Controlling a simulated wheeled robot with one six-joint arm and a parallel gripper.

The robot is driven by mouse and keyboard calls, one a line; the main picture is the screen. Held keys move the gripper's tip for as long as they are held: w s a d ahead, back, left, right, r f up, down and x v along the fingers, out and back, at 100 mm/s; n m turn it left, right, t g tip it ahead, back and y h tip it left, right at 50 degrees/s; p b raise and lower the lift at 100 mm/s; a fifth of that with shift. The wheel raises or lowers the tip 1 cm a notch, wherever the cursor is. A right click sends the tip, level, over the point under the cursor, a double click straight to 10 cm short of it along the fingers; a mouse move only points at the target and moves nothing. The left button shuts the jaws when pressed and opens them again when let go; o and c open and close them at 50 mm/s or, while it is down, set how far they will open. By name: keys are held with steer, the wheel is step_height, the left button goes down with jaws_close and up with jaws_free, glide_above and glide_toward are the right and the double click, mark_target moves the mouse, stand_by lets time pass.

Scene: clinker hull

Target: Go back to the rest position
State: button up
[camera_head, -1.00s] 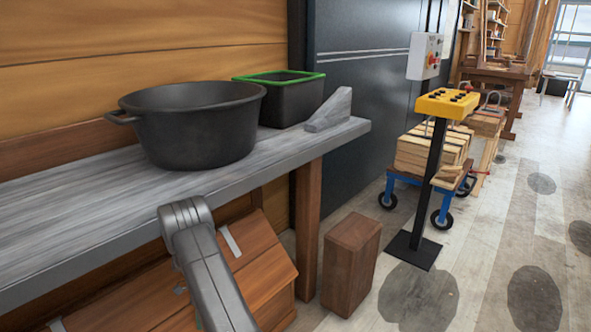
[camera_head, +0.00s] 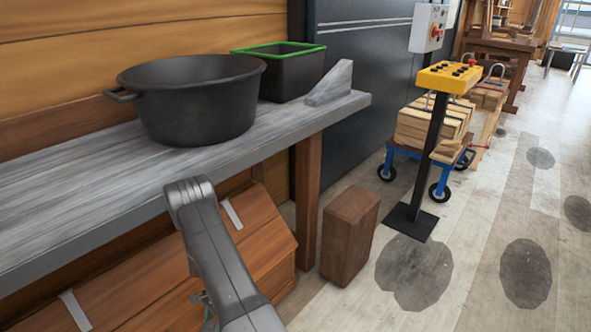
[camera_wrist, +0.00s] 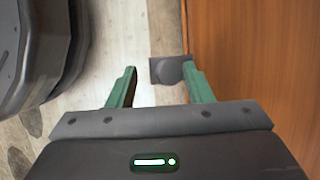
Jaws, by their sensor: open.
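My gripper (camera_wrist: 160,85) shows in the wrist view with its two green fingers spread apart and nothing between them. Behind the fingers lie a pale floor and a brown wooden surface (camera_wrist: 250,60) on the right. A small dark grey block with a round part (camera_wrist: 170,71) shows just beyond the fingertips; I cannot tell what it is. In the head view my arm is in front of the bench, and my gripper's fingers do not show clearly there.
A grey bench (camera_head: 70,190) holds a black pot (camera_head: 190,105), a black bin with a green rim (camera_head: 280,72) and a grey wedge (camera_head: 330,85). A wooden chest (camera_head: 245,245) is under it. A wooden block (camera_head: 349,235) and a yellow-topped control stand (camera_head: 448,77) stand on the floor.

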steer(key=shift+s+d+f+t+y, duration=0.2)
steer(key=shift+f+t+y, duration=0.1)
steer(key=shift+t+y, duration=0.2)
steer(key=shift+w, duration=0.1)
